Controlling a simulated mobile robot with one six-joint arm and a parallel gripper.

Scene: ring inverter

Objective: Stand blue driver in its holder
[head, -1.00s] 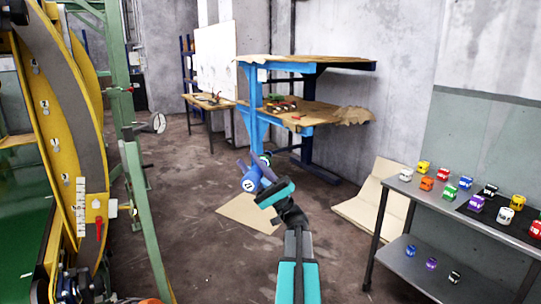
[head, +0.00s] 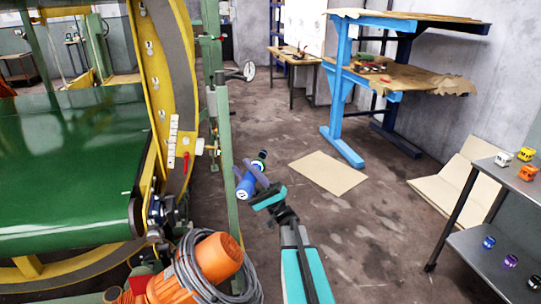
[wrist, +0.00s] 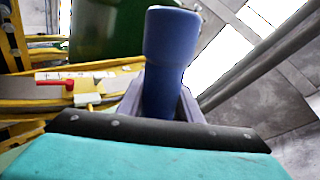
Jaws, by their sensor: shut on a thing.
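The blue driver (head: 245,187) is held out in front of me in the head view, at the end of my teal arm. In the wrist view its thick blue handle (wrist: 170,45) stands up between the two jaws. My gripper (head: 259,179) is shut on it; the jaws also show on both sides of the handle in the wrist view (wrist: 163,102). The lower part of the driver is hidden in the wrist view by the gripper's body. I cannot make out the driver's holder in either view.
A green conveyor (head: 70,170) with a yellow frame and an orange motor (head: 210,262) stands close on the left. A blue workbench (head: 400,77) stands ahead, a metal shelf (head: 490,240) at right. Cardboard (head: 328,171) lies on the open floor.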

